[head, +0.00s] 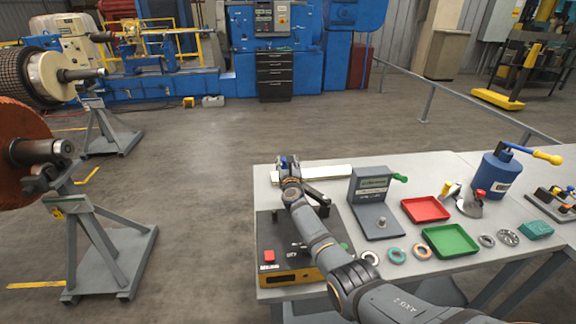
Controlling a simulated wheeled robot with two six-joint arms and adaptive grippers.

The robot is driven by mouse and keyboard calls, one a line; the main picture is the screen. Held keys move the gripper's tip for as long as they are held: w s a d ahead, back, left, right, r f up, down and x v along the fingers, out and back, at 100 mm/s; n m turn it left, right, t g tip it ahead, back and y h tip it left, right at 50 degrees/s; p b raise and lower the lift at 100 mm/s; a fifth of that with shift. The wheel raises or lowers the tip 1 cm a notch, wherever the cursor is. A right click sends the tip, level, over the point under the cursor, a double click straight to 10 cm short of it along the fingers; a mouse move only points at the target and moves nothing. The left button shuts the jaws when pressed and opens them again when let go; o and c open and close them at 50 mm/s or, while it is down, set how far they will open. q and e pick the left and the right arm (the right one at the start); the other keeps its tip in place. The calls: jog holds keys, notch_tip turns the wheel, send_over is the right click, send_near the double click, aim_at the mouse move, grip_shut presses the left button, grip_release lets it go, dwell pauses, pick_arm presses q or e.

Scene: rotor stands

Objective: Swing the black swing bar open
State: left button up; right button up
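A dark bar (318,197), which looks like the black swing bar, shows just right of my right arm's end, above the black-topped heater-like unit (290,278) with a yellow front and red button. My arm hides part of the bar and of the unit's top. My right gripper (288,163) is at the far end of the arm that comes in from the lower right, near the table's left side. Its fingers are too small and covered to tell whether they are open or touch the bar. My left gripper is not in view.
A pale flat bar (330,174) lies behind the arm's end. A grey stand with a green handle (374,190), a red tray (425,209), a green tray (450,241) and several rings stand to the right. Rotor stands (110,250) are at left, with clear floor between.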

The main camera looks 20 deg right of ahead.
jog(key=v, duration=1.2)
jog(key=shift+s+f, duration=0.1)
